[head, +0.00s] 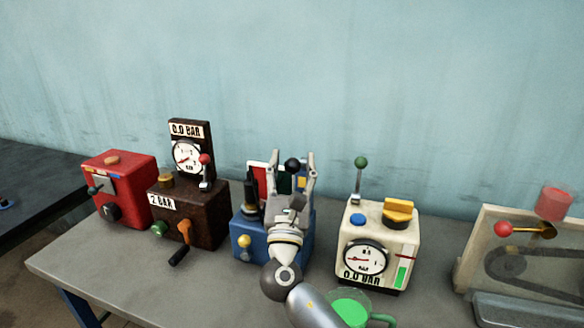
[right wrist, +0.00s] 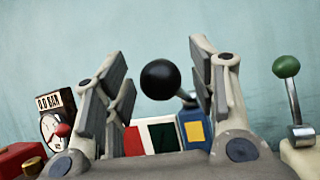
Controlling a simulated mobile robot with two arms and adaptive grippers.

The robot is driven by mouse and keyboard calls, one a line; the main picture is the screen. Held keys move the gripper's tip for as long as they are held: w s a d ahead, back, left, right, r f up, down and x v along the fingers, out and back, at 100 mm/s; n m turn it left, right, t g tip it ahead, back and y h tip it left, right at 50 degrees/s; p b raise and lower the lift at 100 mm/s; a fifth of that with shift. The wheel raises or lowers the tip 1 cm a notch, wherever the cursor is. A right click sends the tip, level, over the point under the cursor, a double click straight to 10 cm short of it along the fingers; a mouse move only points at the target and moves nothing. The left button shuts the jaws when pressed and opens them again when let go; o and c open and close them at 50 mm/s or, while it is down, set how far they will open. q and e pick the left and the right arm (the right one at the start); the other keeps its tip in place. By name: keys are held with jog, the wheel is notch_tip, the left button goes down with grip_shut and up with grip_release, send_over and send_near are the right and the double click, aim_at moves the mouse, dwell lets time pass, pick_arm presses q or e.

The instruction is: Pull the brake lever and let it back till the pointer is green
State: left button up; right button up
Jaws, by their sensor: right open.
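A blue box (head: 302,238) stands mid-table, partly hidden behind my right arm. On it is a panel with a red field (head: 258,178), a dark green field and a yellow square on blue; the panel (right wrist: 162,136) also shows in the right wrist view. A lever with a black ball knob (head: 292,165) rises there; the knob (right wrist: 160,80) also shows in the right wrist view. My right gripper (head: 294,157) is open, with its fingers on either side of the knob and visible gaps to it. I cannot make out a pointer on the panel. My left gripper is out of view.
To the left stand a dark brown gauge box (head: 205,230) and a red box (head: 132,170). To the right are a cream gauge box (head: 350,222) with a green-knobbed lever, a green cup (head: 348,312) and a belt device with a red ball (head: 503,229). The table's front left (head: 110,270) is clear.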

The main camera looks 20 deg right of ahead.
jog(key=v, duration=1.2)
